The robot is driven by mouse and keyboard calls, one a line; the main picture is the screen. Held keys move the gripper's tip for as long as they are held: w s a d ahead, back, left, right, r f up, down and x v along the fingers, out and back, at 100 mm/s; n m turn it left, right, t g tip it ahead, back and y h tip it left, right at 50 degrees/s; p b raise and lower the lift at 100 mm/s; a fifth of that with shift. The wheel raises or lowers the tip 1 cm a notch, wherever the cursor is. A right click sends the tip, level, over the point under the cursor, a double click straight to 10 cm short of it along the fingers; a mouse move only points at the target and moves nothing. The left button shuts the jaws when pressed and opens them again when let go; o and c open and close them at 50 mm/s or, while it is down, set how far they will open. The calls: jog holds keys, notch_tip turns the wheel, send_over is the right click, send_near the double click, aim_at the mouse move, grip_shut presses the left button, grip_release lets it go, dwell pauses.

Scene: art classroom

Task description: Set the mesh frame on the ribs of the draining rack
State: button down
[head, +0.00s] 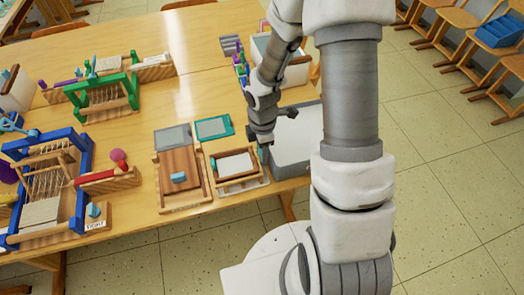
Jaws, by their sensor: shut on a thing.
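A small wood-framed panel (236,163) with a pale sheet inside, apparently the mesh frame, is near the front edge of the table. My gripper (262,146) is at its right side, pointing down, and shut. A bit of teal, apparently a grip of the frame, shows at the fingertips; the exact contact is too small to make out. A light wooden base (249,186), possibly the draining rack, shows just below the frame. Its ribs cannot be made out, and I cannot tell whether the frame touches it.
A grey tub (292,158) stands right of my gripper, partly behind my arm. A wooden board (182,193) with a teal block lies left. A teal-rimmed grey panel (214,127) and a grey panel (172,137) lie behind. A blue loom (75,190) stands farther left.

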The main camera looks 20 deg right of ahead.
jog(key=shift+f, duration=0.2)
dwell(0.4)
jog(key=shift+f+b, duration=0.4)
jog(key=shift+b, duration=0.05)
jog(key=shift+f, duration=0.45)
dwell(0.9)
dwell(0.4)
jog(key=shift+c, duration=2.1)
grip_release()
notch_tip(320, 180, up, 17)
jog(key=p, duration=0.4)
jog(key=shift+r, duration=0.2)
jog(key=shift+r, duration=0.1)
